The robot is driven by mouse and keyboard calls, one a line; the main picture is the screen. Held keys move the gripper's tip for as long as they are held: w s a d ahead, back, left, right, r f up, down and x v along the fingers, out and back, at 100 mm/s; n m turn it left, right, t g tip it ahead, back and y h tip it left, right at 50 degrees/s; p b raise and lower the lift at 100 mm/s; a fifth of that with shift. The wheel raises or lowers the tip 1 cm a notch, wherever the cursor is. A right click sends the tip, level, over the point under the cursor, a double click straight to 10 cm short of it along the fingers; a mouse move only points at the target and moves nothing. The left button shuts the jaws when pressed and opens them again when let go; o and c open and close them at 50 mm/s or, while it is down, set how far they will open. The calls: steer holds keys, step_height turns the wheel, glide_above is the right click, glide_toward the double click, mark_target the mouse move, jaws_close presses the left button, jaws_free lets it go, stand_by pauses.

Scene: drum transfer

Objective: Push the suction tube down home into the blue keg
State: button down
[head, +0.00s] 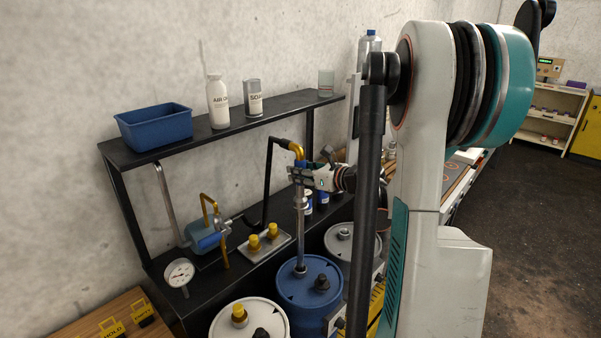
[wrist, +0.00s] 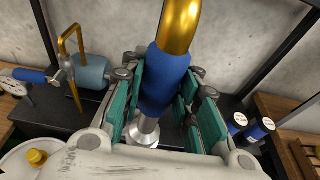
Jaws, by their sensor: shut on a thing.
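The suction tube (head: 300,235) is a long metal pipe with a gold elbow on top and a black hose (head: 267,185) attached. It stands about upright, its lower end at or in the opening on top of the blue keg (head: 302,292); how deep it sits I cannot tell. A long bare length shows above the lid. My gripper (head: 303,177) is shut around the tube's upper part, well above the keg. In the wrist view, the green pads of my gripper (wrist: 163,90) flank the tube's blue sleeve (wrist: 163,82), below the gold elbow (wrist: 181,25). The keg is hidden there.
A white drum (head: 250,318) stands front left of the keg and a grey-lidded one (head: 345,243) behind right. A black shelf (head: 220,135) with a blue bin (head: 154,126) and bottles is behind. A blue pump (head: 204,237), gauge (head: 179,273) and yellow-capped tray (head: 263,247) are left.

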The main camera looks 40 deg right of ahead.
steer(key=shift+f+b, duration=0.6)
steer(key=shift+f, duration=0.15)
steer(key=b, duration=1.2)
glide_above(301, 243)
steer(key=w, duration=0.1)
steer(key=f, duration=1.4)
steer(key=shift+d+f, duration=0.2)
steer(key=shift+d, duration=0.15)
steer(key=shift+f, duration=6.1)
steer(key=c, duration=1.2)
jaws_free()
steer(key=shift+o, duration=0.2)
steer(key=v, duration=1.2)
